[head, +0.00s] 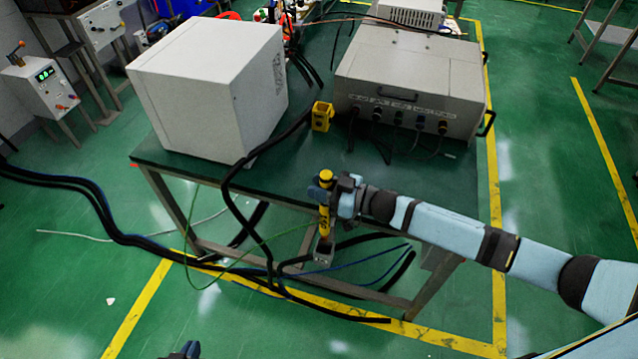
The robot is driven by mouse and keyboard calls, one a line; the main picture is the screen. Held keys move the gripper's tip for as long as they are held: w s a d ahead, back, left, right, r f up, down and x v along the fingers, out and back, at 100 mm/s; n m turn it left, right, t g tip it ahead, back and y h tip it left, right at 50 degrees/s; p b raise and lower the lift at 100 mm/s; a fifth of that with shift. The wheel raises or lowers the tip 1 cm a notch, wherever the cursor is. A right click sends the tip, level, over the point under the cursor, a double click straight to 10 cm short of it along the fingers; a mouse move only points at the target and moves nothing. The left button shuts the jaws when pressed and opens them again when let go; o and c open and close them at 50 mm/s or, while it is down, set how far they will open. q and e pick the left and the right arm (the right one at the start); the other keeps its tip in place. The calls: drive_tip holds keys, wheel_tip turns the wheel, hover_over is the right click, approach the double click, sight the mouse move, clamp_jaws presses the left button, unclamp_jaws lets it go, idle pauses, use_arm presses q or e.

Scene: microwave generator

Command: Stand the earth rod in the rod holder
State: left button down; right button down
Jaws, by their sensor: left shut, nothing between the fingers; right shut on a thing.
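The earth rod (325,219) is yellow with dark markings, has a rounded yellow top and a grey lower end, and hangs roughly upright. My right gripper (337,193) is shut on its upper part, at the front edge of the green-topped table. The rod's lower end is below the tabletop level in the picture. The yellow rod holder (322,116) stands on the table behind the rod, between the two big boxes, apart from the rod. My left gripper (188,350) shows only partly at the bottom edge, shut and empty, far from the rod.
A white box (205,90) stands on the table (290,166) at left, and a grey generator unit (412,85) with front connectors at right. Black cables run between them and over the front edge. A thin green cable (250,254) loops below. The tabletop's front right is clear.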

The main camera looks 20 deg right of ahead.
wheel_tip(320, 180, down, 11)
drive_tip(key=b, duration=0.6)
drive_tip(key=shift+b, duration=0.3)
drive_tip(key=shift+f, duration=0.6)
idle(0.6)
drive_tip(key=c, duration=0.8)
unclamp_jaws()
drive_tip(key=b+v, duration=0.1)
drive_tip(key=v, duration=1.2)
drive_tip(key=shift+s+d, duration=0.2)
drive_tip(key=shift+d, duration=0.1)
